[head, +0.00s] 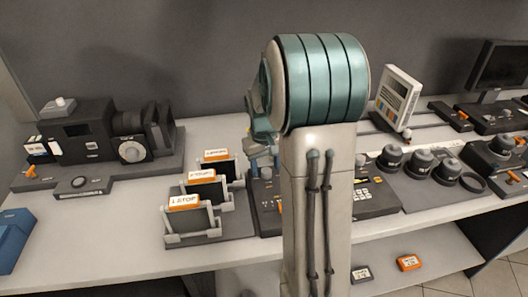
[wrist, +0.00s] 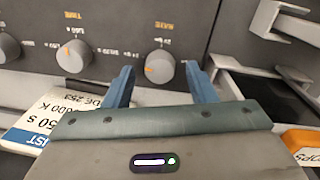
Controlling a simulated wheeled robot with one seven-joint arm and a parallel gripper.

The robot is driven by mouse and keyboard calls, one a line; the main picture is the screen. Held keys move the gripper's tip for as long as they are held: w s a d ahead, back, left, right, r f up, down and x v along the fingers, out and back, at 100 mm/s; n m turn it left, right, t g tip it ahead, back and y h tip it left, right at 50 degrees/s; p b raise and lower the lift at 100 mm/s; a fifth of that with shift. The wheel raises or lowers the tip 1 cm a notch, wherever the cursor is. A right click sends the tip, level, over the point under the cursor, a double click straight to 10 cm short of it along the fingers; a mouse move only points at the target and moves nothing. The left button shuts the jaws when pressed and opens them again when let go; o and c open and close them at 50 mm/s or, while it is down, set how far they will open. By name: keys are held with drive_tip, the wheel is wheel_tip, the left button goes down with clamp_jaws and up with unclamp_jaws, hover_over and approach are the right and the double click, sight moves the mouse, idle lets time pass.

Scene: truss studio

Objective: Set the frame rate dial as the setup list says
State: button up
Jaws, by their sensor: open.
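In the wrist view, the dial under the orange label that seems to read RATE (wrist: 160,66) is a grey round knob on a dark panel. An orange mark shows on the left side of its face. My gripper (wrist: 159,70) is open, with one blue finger on each side of this knob; I cannot tell whether they touch it. A white card with a blue LIST band (wrist: 50,117), seemingly the setup list, is partly behind my gripper. "50 s", "600 K" and "DE 253" show on it; its other lines are hidden. In the head view my arm hides the knob and fingertips.
Another grey knob (wrist: 73,55) sits left of the dial, with a further one (wrist: 8,47) at the edge. Orange-tagged filter holders (head: 190,222) stand left of the panel (head: 268,212). A camera (head: 110,135) is farther left. Bare tabletop (head: 110,235) lies at the front left.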

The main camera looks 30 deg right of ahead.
sight(263, 171)
wheel_tip(263, 171, up, 13)
drive_tip(key=shift+a+r, duration=0.15)
drive_tip(key=shift+a, duration=0.2)
idle(0.4)
